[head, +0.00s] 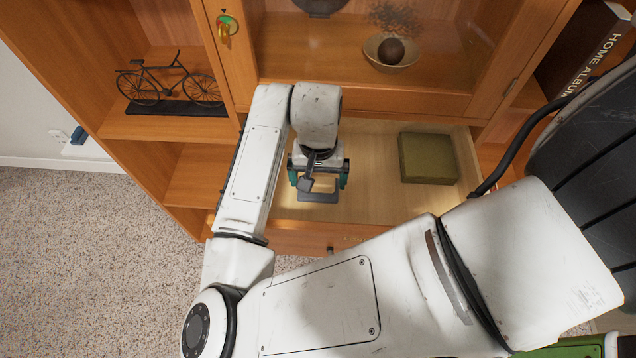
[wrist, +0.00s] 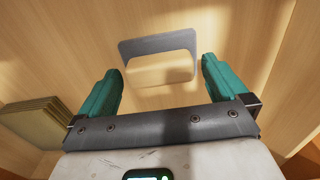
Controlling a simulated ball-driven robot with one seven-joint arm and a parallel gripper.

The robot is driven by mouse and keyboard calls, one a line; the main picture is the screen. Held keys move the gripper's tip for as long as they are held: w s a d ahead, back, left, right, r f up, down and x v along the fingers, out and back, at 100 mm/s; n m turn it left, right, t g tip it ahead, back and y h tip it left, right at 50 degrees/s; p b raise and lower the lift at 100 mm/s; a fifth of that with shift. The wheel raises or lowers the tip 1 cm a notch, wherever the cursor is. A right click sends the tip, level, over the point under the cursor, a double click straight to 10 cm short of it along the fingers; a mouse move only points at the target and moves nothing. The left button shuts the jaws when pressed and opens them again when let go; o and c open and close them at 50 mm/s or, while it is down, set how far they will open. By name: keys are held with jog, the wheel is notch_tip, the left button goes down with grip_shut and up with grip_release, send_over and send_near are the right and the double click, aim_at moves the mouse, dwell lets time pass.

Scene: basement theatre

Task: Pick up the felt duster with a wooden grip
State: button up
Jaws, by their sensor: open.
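The felt duster (head: 318,197) lies in the open wooden drawer (head: 380,200), partly hidden under my gripper in the head view. In the wrist view the duster (wrist: 157,44) shows a grey felt edge and a pale wooden grip (wrist: 160,72) close in colour to the drawer floor. My gripper (head: 319,180) points down over the duster, with its teal fingers apart. In the wrist view the open fingers of my gripper (wrist: 161,72) stand to the left and right of the duster, with nothing held between them. I cannot tell the exact height gap.
An olive-green block (head: 428,158) lies in the drawer to the right. The cabinet's glazed compartment, with a bowl (head: 391,54) inside, is above the drawer. A model bicycle (head: 170,83) stands on the left shelf. The drawer floor between duster and green block is bare.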

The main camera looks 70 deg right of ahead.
aim_at(318, 180)
jog(key=shift+f, duration=0.75)
jog(key=shift+c, duration=0.4)
jog(key=c, duration=0.8)
jog(key=shift+r, duration=0.1)
notch_tip(318, 180, up, 10)
jog(key=shift+f+b, duration=0.1)
jog(key=shift+b, duration=0.3)
